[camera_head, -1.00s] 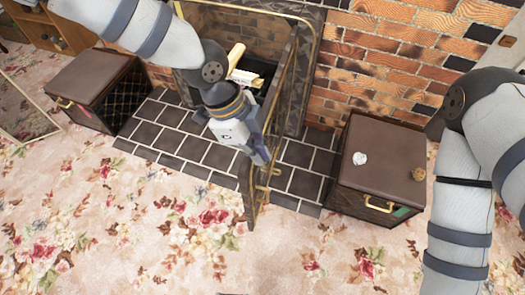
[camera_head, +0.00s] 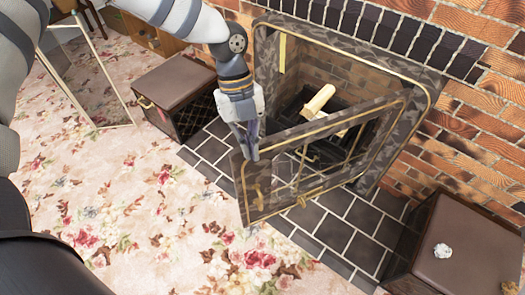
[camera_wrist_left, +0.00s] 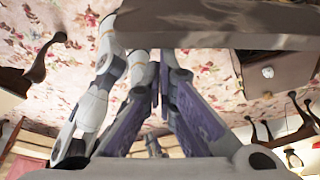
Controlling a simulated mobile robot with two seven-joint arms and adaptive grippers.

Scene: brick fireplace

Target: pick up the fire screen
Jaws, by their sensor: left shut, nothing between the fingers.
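A glass panel in a dark marbled frame with gold trim (camera_head: 243,196) stands out at an angle from the fireplace front; it appears to be the fire screen. I cannot tell whether it is hinged to the surround. My left gripper (camera_head: 247,146) points down at the panel's upper left corner. Its fingers are shut with nothing between them, and I cannot tell whether they touch the frame. In the left wrist view the purple fingers (camera_wrist_left: 160,75) come together beneath a broad grey-brown bar (camera_wrist_left: 220,25), probably the frame. My right gripper is not in view.
A log (camera_head: 320,101) lies in the firebox behind the panel. Brown boxes stand at the left (camera_head: 175,90) and right (camera_head: 465,240) of the dark tiled hearth (camera_head: 335,230). A gold-framed panel (camera_head: 88,85) stands at far left. The floral carpet (camera_head: 130,190) in front is clear.

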